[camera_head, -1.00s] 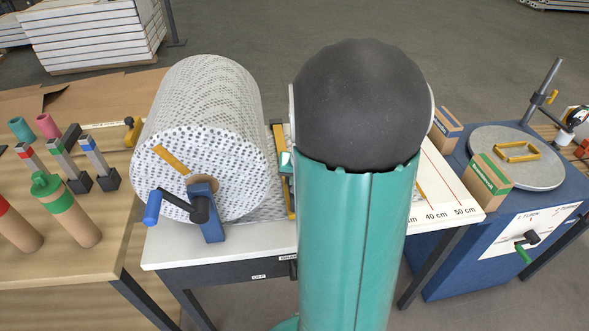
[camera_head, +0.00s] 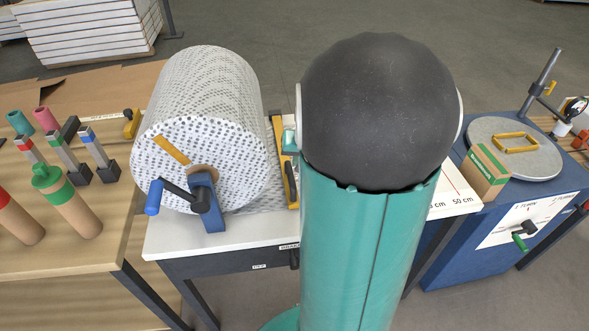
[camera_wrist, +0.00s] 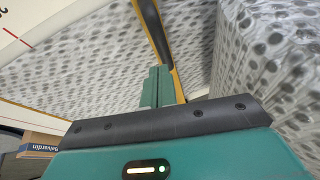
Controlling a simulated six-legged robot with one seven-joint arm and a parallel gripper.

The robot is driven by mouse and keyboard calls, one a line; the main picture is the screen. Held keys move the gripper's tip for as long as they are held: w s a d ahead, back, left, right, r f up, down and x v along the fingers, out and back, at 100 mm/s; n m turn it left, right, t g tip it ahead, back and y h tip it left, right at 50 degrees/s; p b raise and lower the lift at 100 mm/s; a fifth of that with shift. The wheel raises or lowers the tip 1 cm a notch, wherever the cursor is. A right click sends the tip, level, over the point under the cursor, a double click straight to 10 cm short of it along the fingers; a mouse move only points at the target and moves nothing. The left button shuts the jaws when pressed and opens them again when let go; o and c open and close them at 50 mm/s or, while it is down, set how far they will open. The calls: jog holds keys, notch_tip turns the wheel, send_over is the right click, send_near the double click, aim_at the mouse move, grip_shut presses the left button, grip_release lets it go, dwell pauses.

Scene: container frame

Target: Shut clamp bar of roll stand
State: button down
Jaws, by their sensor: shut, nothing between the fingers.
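The roll stand carries a big dotted paper roll (camera_head: 208,130) with a blue crank (camera_head: 153,197) at its front. The clamp bar (camera_head: 279,130) is yellow with a black grip, just right of the roll; my arm hides much of it. In the wrist view the clamp bar (camera_wrist: 152,22) runs over the dotted sheet, and its lower part passes behind my fingers. My gripper (camera_wrist: 160,80) is shut and empty, its fingertips close to the bar; I cannot tell whether they touch. The gripper also shows partly at the arm's left edge in the head view (camera_head: 289,139). The bar's exact angle is unclear.
A wooden bench (camera_head: 95,260) with several tubes and clamps stands at left. A blue cabinet (camera_head: 455,260) with a round plate (camera_head: 500,140) and a carton (camera_head: 487,172) stands at right. The measuring board (camera_head: 455,197) is mostly behind my arm.

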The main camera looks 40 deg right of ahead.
jog(key=s+a+r, duration=0.2)
jog(key=s+r, duration=0.3)
jog(key=r, duration=0.1)
jog(key=shift+s+a+r, duration=0.15)
jog(key=shift+s+a, duration=0.1)
jog(key=shift+s, duration=0.15)
jog(key=shift+s+r, duration=0.1)
jog(key=shift+s, duration=0.05)
jog(key=s+a+r+n, duration=0.1)
jog(key=a+r+n, duration=0.1)
jog(key=a, duration=0.6)
jog(key=s+a+r+n+t, duration=0.1)
jog(key=s+a+r+n, duration=0.1)
jog(key=a, duration=0.7)
jog(key=s+a+r+n+y, duration=0.1)
jog(key=a+r+n, duration=0.2)
jog(key=a, duration=0.6)
jog(key=shift+s+a+n, duration=0.2)
jog(key=shift+n, duration=0.4)
